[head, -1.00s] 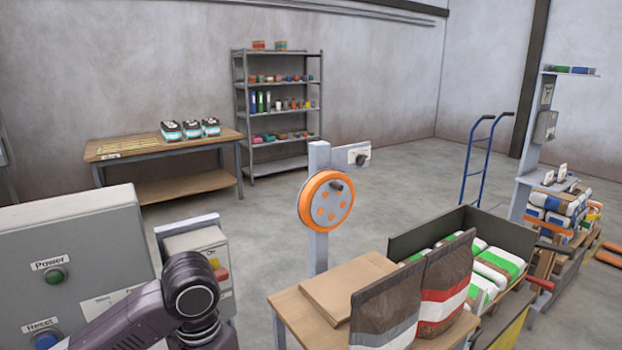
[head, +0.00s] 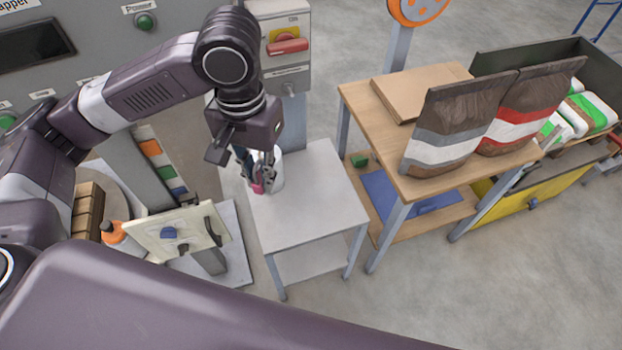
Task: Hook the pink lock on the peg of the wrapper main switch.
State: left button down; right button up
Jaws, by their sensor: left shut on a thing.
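My left gripper (head: 257,180) points down over a small grey table and is shut on a small pink thing (head: 258,188), likely the pink lock, mostly hidden by the fingers. A white round container (head: 277,174) stands on the table right beside and partly behind the fingers. The main switch, a red handle (head: 288,46) on a yellow plate, is on a grey box (head: 297,18) behind my left arm. My right gripper is not in view.
The small grey table (head: 310,215) is mostly bare in front. To its right stands a wooden table (head: 360,100) with cardboard and two brown bags (head: 460,120).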

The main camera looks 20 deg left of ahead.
pick_arm(q)
jog(key=w+d+f+m, duration=0.3)
jog(key=w+f+m, duration=0.15)
jog(key=w, duration=0.45)
jog(key=m, duration=0.6)
send_over(305, 212)
notch_tip(305, 212, down, 7)
jog(key=shift+f+m, duration=0.25)
jog(key=shift+f, duration=0.2)
notch_tip(305, 212, down, 16)
jog(key=shift+r, duration=0.1)
jog(key=shift+f, duration=1.9)
